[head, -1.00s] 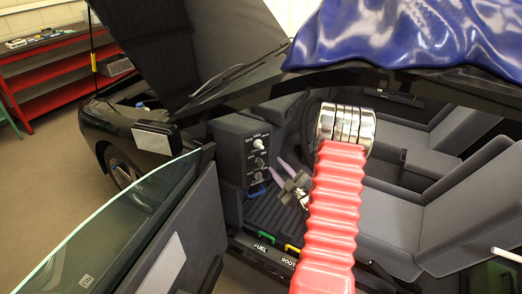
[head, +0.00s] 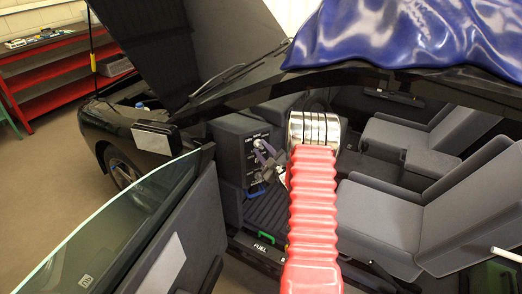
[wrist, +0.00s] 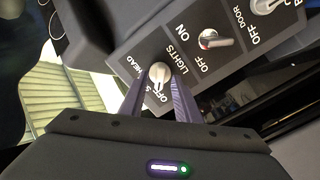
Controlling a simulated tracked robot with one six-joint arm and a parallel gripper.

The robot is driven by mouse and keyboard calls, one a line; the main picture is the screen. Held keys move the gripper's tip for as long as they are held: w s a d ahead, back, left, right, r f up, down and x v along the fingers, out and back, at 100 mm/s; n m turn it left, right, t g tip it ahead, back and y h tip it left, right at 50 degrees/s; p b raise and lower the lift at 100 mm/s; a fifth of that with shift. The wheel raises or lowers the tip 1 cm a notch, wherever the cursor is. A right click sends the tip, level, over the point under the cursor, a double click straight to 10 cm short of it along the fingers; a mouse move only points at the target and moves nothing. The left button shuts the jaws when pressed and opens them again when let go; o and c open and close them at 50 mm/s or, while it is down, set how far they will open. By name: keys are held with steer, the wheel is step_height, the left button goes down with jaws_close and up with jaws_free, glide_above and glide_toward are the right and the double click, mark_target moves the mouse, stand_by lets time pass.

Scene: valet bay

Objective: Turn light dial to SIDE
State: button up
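The light dial (wrist: 158,74) is a pale round knob with a pointer, on a dark panel (wrist: 110,42) lettered LIGHTS, HEAD and OFF. Its pointer end lies toward the OFF lettering in the wrist view; the SIDE lettering is mostly hidden by my fingers. My gripper (wrist: 160,80) has its two purple fingers on either side of the knob, apart and seemingly not squeezing it. In the head view my gripper (head: 264,150) is at the upper part of the control panel (head: 230,137) and covers the dial.
A red-marked ON/OFF switch (wrist: 210,39) and a DOOR dial (wrist: 258,6) sit beside the light dial. The open car door (head: 185,240) is at lower left, seats (head: 380,220) at right, and a blue cover (head: 400,35) lies on the roof.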

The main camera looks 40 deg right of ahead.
steer(key=shift+w, duration=0.25)
steer(key=shift+c, duration=0.6)
jaws_close()
steer(key=shift+a, duration=0.1)
